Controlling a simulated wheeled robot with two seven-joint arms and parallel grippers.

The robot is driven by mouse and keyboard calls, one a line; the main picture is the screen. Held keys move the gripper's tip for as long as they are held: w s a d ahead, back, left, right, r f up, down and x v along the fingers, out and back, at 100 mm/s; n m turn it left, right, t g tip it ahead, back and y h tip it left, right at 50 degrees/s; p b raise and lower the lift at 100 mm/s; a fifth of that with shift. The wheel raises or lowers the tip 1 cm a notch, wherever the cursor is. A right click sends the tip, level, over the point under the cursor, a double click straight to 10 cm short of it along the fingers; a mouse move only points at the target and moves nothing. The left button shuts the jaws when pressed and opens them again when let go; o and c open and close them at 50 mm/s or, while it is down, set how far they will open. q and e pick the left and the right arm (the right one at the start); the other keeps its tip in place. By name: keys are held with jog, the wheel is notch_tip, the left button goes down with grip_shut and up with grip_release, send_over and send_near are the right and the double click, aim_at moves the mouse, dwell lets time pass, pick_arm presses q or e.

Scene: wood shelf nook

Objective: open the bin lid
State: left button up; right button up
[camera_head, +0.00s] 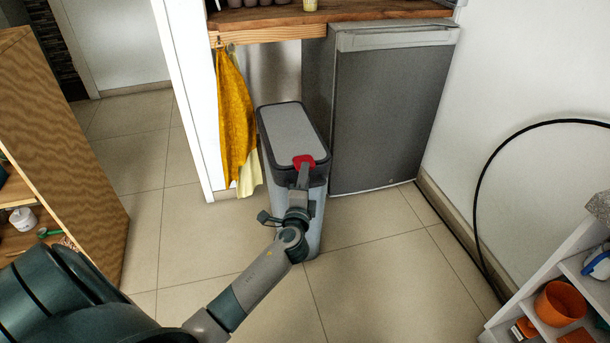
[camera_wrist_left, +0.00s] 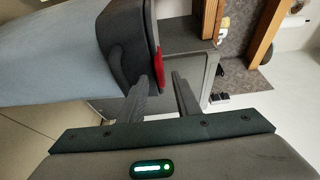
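The bin (camera_head: 313,226) is a tall narrow grey container standing on the tiled floor. Its lid (camera_head: 290,132) has a light grey top and a dark rim, and lies flat and closed. A red tab (camera_head: 304,161) sits at the lid's near end; it also shows in the left wrist view (camera_wrist_left: 158,54). My left gripper (camera_head: 304,172) is at the bin's near end, by the red tab. In the left wrist view its two fingers (camera_wrist_left: 159,86) stand apart with the tab just beyond the fingertips; I cannot tell whether they touch it. My right gripper is not in view.
A grey fridge (camera_head: 388,118) stands close to the bin's right under a wooden counter (camera_head: 330,14). A yellow cloth (camera_head: 236,115) hangs at the bin's left. A wooden shelf (camera_head: 60,150) is at left, a white shelf (camera_head: 545,268) at lower right. The floor in front is clear.

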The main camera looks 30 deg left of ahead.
pick_arm(q)
jog(key=shift+w+a, duration=0.25)
jog(key=shift+w, duration=0.3)
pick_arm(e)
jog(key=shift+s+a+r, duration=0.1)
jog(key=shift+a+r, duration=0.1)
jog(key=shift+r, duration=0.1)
pick_arm(q)
jog(key=shift+c, duration=0.6)
grip_shut()
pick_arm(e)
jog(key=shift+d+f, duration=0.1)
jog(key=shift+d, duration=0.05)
